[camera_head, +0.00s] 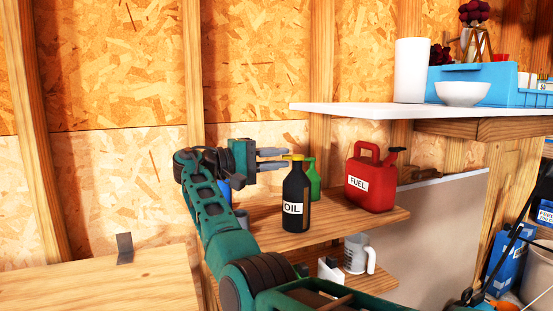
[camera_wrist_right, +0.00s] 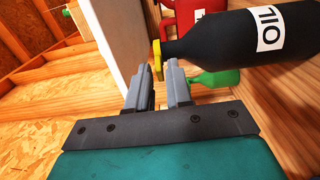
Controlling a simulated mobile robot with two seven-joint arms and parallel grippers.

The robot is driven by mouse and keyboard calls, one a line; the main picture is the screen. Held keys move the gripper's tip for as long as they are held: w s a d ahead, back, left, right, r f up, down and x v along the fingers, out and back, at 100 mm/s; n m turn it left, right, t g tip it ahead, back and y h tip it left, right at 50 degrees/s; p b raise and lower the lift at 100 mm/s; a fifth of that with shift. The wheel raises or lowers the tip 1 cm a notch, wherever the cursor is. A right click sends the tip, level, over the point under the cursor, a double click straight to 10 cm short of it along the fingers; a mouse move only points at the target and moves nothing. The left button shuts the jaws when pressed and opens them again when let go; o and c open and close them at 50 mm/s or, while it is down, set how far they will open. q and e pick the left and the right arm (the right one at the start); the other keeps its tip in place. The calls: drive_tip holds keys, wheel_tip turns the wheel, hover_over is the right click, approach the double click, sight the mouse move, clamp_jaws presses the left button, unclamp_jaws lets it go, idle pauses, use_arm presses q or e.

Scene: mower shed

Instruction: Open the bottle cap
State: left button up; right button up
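The black oil bottle (camera_head: 296,190) stands upright on the wooden shelf, with a white OIL label. Its yellow cap (camera_head: 298,157) is on the neck. My right gripper (camera_head: 286,158) points sideways at the cap from the left, fingers parted, with the tips close to the cap. In the right wrist view, the bottle (camera_wrist_right: 240,38) lies across the top right and the yellow cap (camera_wrist_right: 157,60) shows at the fingertips (camera_wrist_right: 160,66). I cannot tell whether the fingers touch it. My left gripper is not in view.
A green bottle (camera_head: 314,180) stands close behind the oil bottle. A red fuel can (camera_head: 370,182) is to its right. A white shelf top (camera_head: 345,107) overhangs at the upper right.

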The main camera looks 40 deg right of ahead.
clamp_jaws()
